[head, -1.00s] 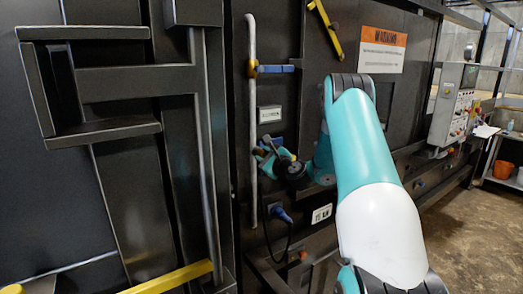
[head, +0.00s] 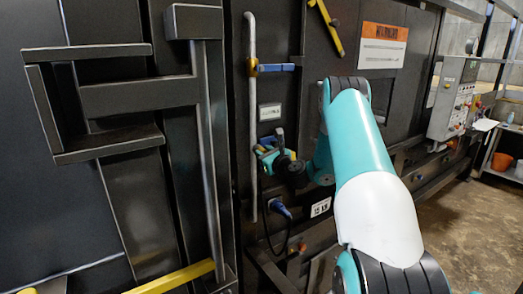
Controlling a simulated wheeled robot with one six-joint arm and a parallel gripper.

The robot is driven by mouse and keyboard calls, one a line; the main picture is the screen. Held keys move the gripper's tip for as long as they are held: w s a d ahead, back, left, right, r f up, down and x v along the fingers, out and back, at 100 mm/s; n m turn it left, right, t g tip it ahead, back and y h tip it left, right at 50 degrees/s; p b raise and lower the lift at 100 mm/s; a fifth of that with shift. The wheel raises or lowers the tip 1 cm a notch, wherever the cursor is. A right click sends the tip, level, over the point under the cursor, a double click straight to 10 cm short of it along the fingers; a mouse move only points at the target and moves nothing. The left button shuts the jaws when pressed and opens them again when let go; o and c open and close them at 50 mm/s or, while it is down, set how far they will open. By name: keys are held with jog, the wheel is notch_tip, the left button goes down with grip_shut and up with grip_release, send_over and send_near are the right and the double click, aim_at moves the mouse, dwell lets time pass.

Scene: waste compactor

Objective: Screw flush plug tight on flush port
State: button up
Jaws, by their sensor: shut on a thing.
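My gripper (head: 268,150) is at the grey vertical pipe (head: 250,100) on the dark machine wall, just right of its lower part. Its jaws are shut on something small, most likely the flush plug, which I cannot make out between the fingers. The flush port is hidden behind the gripper and wrist, so I cannot tell how far the plug sits in it. A bit of blue shows right by the fingers, too small to identify.
A blue-handled valve (head: 275,67) sits higher on the pipe, above a small white label (head: 270,112). A blue plug with a cable (head: 280,208) is below my gripper. A steel bar frame (head: 205,150) stands left; a control box (head: 452,100) is far right.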

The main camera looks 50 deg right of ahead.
dwell(0.3)
jog(key=m, duration=0.5)
jog(key=o, duration=1)
jog(key=shift+c, duration=0.3)
jog(key=shift+f, duration=0.1)
